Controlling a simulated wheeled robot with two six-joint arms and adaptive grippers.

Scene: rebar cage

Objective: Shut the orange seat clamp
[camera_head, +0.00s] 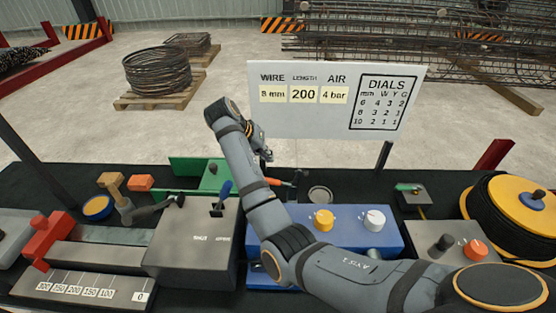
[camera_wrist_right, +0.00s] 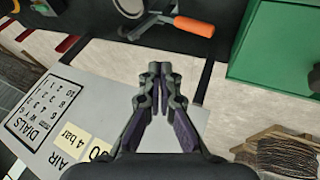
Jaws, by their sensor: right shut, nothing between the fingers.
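The seat clamp's orange handle (camera_head: 279,182) shows in the head view just right of my right forearm, near the back of the bench; part of the clamp is hidden by the arm. In the right wrist view the orange handle (camera_wrist_right: 194,27) points to the right from a dark metal body (camera_wrist_right: 150,20). I cannot tell whether the clamp is open or shut. My right gripper (camera_head: 266,154) is above and behind it, apart from it. In the wrist view its fingers (camera_wrist_right: 158,70) are together and empty, below the handle in the picture. My left gripper is not in view.
A green housing (camera_head: 190,165) stands left of the clamp. A white sign (camera_head: 335,120) rises behind the bench. A wire spool (camera_head: 525,205) sits at right.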

